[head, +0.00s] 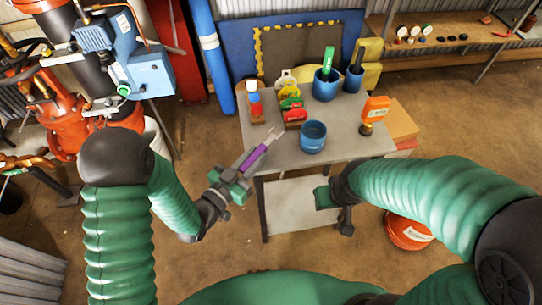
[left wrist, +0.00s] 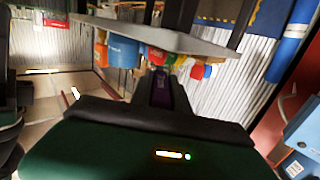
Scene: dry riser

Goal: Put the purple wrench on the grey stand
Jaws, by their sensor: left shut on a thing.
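The purple wrench (head: 252,158) has a purple handle and grey ends. My left gripper (head: 236,178) is shut on it near its lower end, and the open-jaw end points up and right, over the left edge of the grey stand (head: 285,158) in the head view. I cannot tell whether the wrench touches the stand's top. In the left wrist view, the purple handle (left wrist: 161,92) shows dark between the fingers, with the stand's top (left wrist: 150,34) beyond. My right gripper (head: 331,198) is at the stand's front edge, with no thing seen in it; its jaw opening is unclear.
Blue-and-red machinery (head: 110,55) stands at left.

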